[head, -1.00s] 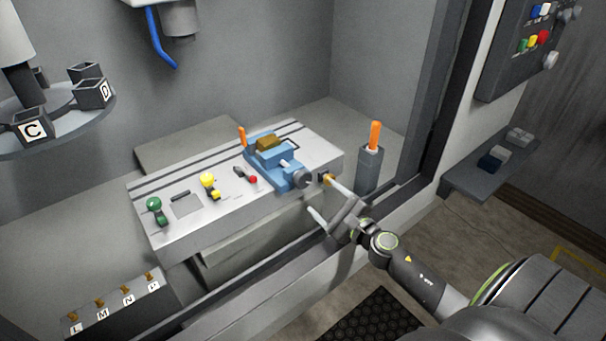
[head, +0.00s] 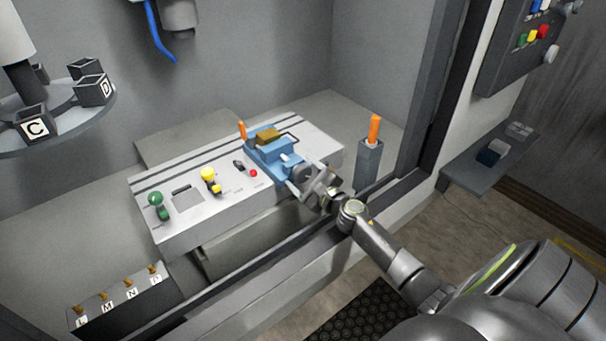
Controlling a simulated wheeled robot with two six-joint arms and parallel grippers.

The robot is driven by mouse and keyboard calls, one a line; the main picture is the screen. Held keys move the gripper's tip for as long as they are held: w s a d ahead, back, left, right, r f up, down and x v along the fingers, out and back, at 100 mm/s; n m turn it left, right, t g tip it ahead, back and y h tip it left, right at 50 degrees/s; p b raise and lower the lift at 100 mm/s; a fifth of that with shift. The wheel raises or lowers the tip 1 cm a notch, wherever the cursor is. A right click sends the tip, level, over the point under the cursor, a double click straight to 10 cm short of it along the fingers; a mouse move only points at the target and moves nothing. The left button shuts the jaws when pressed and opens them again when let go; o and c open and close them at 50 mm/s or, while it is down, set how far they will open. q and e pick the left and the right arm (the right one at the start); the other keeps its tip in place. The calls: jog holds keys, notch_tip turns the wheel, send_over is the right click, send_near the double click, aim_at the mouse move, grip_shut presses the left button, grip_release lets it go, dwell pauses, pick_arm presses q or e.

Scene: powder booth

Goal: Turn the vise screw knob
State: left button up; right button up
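The blue vise (head: 268,162) sits on the right part of the grey machine table, with a brown block (head: 267,137) in its jaws. Its grey round screw knob (head: 303,173) is at the near right end and is partly covered by my gripper. My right gripper (head: 304,180) is at the knob, with its spread fingers on either side of it. One pale finger shows at the knob's lower left; the other is largely hidden. Contact with the knob is not clear. My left gripper is not in view.
The grey table (head: 225,225) carries a green knob (head: 157,200), a yellow knob (head: 208,176) and a red button (head: 253,173). A grey post with an orange handle (head: 374,130) stands just right of the gripper. The booth sill runs below my arm.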

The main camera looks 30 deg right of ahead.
jog(key=c, duration=1)
jog(key=shift+o, duration=0.2)
jog(key=m, duration=0.5)
jog(key=shift+d+m, duration=0.15)
jog(key=shift+m, duration=0.25)
jog(key=m, duration=0.6)
jog(key=shift+d, duration=0.15)
jog(key=m, duration=0.4)
jog(key=shift+p, duration=0.4)
jog(key=m, duration=0.3)
jog(key=shift+d+f+m, duration=0.1)
jog(key=shift+m, duration=0.2)
jog(key=m+p, duration=0.1)
jog(key=m, duration=0.5)
jog(key=shift+f+p, duration=0.15)
jog(key=shift+p, duration=0.25)
jog(key=shift+m, duration=0.3)
